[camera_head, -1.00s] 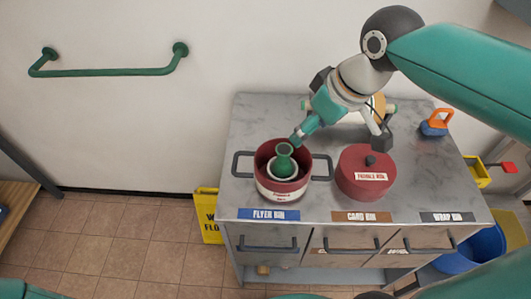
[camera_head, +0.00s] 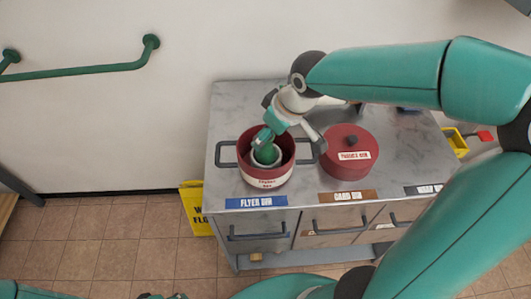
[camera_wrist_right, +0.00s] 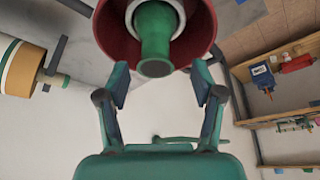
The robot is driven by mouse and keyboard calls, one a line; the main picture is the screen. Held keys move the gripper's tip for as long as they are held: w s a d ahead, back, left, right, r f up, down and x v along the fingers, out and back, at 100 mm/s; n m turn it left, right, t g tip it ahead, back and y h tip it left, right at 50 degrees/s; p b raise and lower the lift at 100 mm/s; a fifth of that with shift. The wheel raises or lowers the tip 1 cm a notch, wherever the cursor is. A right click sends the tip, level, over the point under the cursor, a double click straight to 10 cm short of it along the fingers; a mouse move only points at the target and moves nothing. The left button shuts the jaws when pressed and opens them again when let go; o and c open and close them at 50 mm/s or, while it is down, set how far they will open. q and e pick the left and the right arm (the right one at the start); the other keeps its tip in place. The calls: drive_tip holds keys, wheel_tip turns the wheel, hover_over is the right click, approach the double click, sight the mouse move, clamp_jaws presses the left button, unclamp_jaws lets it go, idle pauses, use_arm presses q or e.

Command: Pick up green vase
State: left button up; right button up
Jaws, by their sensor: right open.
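The green vase (camera_head: 267,154) stands upright inside a white ring-like holder in the open red pot (camera_head: 262,178) on the marble-topped counter. In the right wrist view the vase (camera_wrist_right: 155,45) shows its round mouth toward the camera. My right gripper (camera_head: 266,141) is over the pot and partly hides the vase in the head view. In the wrist view its two fingers (camera_wrist_right: 162,80) are apart, just short of the vase mouth, with nothing between them.
A lidded red pot (camera_head: 346,160) stands right of the open pot. Drawers labelled FLYER BIN (camera_head: 256,202) and CARD BIN (camera_head: 347,196) are in the counter front. A yellow floor sign (camera_head: 194,203) stands left of the counter. A green wall rail (camera_head: 80,70) is at left.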

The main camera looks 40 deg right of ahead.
sight(266, 151)
drive_tip(key=x, duration=0.4)
drive_tip(key=shift+w+d+f, duration=0.1)
drive_tip(key=shift+d+f, duration=0.1)
drive_tip(key=shift+d, duration=0.05)
clamp_jaws()
